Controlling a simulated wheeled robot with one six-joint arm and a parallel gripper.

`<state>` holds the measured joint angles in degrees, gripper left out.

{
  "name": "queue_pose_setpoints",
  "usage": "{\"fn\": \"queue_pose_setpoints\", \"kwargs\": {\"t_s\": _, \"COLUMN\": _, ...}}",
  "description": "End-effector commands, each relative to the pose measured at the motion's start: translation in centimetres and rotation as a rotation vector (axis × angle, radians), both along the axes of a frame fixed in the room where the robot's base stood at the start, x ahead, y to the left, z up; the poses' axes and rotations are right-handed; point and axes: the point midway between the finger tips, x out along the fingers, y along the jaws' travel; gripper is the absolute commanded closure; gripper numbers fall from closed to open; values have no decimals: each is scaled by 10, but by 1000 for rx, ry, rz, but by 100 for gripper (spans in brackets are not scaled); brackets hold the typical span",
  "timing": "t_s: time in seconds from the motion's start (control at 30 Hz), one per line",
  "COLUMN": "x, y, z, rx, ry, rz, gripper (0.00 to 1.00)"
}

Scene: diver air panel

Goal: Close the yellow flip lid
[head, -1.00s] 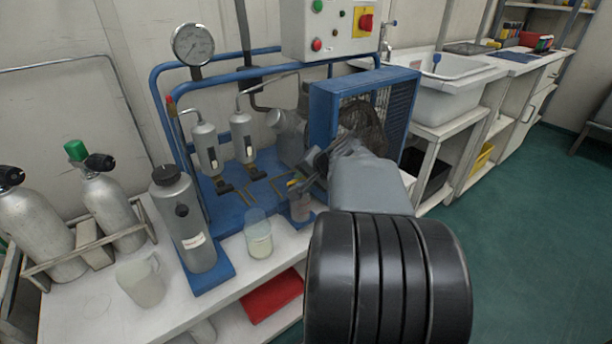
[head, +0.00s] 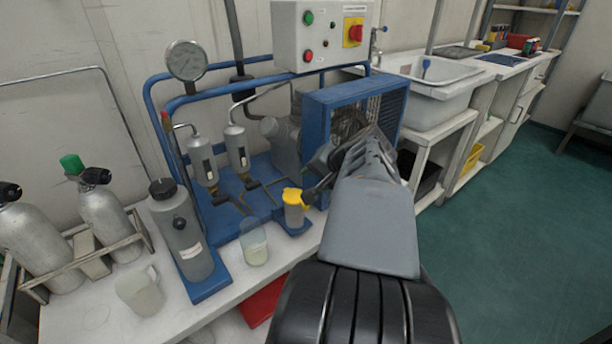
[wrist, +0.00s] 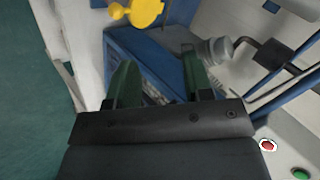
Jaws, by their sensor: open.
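In the wrist view the yellow lid (wrist: 147,11) shows at the top edge as a round disc with a small tab. My gripper (head: 314,180) is just right of the cup, apart from the lid. In the wrist view its two fingers (wrist: 160,78) are spread, with nothing between them.
A clear beaker (head: 255,243) and a grey bottle (head: 180,230) stand left of the cup. The blue fan housing (head: 335,105) is close behind my gripper. A jug (head: 140,291) and gas cylinders (head: 108,212) are further left. Open floor (head: 500,230) lies to the right.

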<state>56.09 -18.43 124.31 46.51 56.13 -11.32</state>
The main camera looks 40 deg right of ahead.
Motion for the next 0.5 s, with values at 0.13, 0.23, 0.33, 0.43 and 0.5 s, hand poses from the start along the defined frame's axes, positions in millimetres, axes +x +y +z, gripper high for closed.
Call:
{"fn": "queue_pose_setpoints", "kwargs": {"t_s": 0.13, "x": -19, "y": -1, "z": 21, "rx": 0, "ry": -1, "rz": -3, "gripper": 53}}
{"fn": "queue_pose_setpoints", "kwargs": {"t_s": 0.23, "x": -27, "y": -1, "z": 28, "rx": 0, "ry": -1, "rz": -3, "gripper": 53}}
{"fn": "queue_pose_setpoints", "kwargs": {"t_s": 0.33, "x": -33, "y": -1, "z": 33, "rx": 0, "ry": 0, "rz": -1, "gripper": 53}}
{"fn": "queue_pose_setpoints", "kwargs": {"t_s": 0.43, "x": -36, "y": -1, "z": 36, "rx": 1, "ry": 0, "rz": 0, "gripper": 53}}
{"fn": "queue_pose_setpoints", "kwargs": {"t_s": 0.5, "x": -37, "y": -1, "z": 36, "rx": 1, "ry": 0, "rz": 1, "gripper": 53}}
